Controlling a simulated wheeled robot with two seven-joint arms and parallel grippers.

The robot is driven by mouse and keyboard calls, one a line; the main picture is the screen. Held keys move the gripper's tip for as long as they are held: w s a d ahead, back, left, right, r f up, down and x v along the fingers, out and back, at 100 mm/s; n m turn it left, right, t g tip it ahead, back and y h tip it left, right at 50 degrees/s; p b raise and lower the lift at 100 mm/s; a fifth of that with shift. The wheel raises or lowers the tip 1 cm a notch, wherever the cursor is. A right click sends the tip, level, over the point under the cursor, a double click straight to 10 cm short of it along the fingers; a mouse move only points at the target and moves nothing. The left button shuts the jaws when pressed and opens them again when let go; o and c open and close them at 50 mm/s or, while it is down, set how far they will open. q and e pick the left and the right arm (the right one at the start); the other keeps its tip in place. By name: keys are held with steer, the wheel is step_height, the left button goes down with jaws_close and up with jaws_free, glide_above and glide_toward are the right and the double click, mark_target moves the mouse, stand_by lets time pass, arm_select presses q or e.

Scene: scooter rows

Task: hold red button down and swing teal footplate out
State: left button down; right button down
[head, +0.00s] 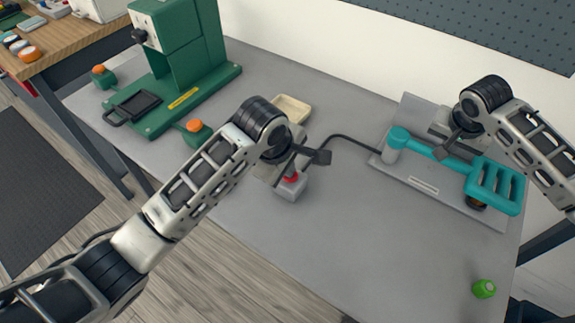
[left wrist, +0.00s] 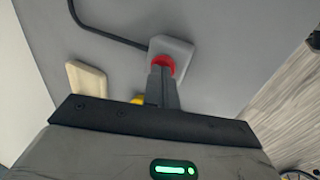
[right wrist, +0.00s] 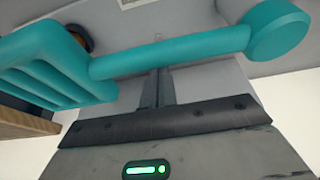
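The red button (head: 291,177) sits on a small grey box (head: 290,190) near the table's middle, with a dark cable leading to the teal unit. My left gripper (head: 290,170) points down at it; in the left wrist view its closed fingers (left wrist: 162,72) reach the red button (left wrist: 164,62), apparently touching its top. How far the button is pressed cannot be told. The teal footplate (head: 497,186) is slatted, on an arm from a round pivot (head: 397,138). My right gripper (head: 446,146) is shut beside that arm; in the right wrist view its fingertips (right wrist: 156,72) meet the bar's edge, contact unclear.
A grey base plate (head: 424,186) lies under the footplate, with a dark and orange round part (head: 477,203) below the slats. A green press (head: 185,60) stands at the back left. A cream tray (head: 291,108) lies behind the button. A green object (head: 484,288) lies front right.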

steer(key=shift+s+a, duration=1)
steer(key=shift+s, duration=0.2)
steer(key=shift+s+a, duration=0.95)
steer(key=shift+s, duration=0.2)
arm_select(q)
steer(key=shift+f, duration=0.1)
arm_select(e)
step_height(320, 180, up, 7)
steer(key=w+d, duration=0.1)
steer(key=shift+w, duration=0.1)
arm_select(q)
step_height(320, 180, up, 7)
stand_by(0.5)
stand_by(0.4)
